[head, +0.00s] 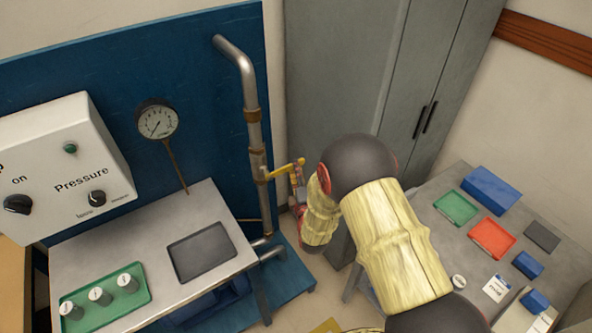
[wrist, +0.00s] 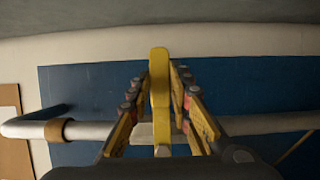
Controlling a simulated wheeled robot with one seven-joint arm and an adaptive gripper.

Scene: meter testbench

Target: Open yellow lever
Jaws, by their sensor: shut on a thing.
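The yellow lever (head: 283,171) is on the vertical metal pipe (head: 254,130) in the head view and sticks out to the right, slightly upward. In the wrist view the lever (wrist: 160,85) runs between the two fingers of my gripper (wrist: 160,108), in front of the pipe (wrist: 95,130). My gripper (head: 299,192) is at the lever's outer end in the head view, partly hidden by my arm. It is shut on the lever. The valve body under the lever is mostly hidden in the wrist view.
A blue panel (head: 215,110) stands behind the pipe. A pressure gauge (head: 157,120) and a white control box (head: 60,165) are to the left, above a metal table (head: 130,250). A grey cabinet (head: 330,75) stands behind my arm. A table with coloured trays (head: 490,238) is at the right.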

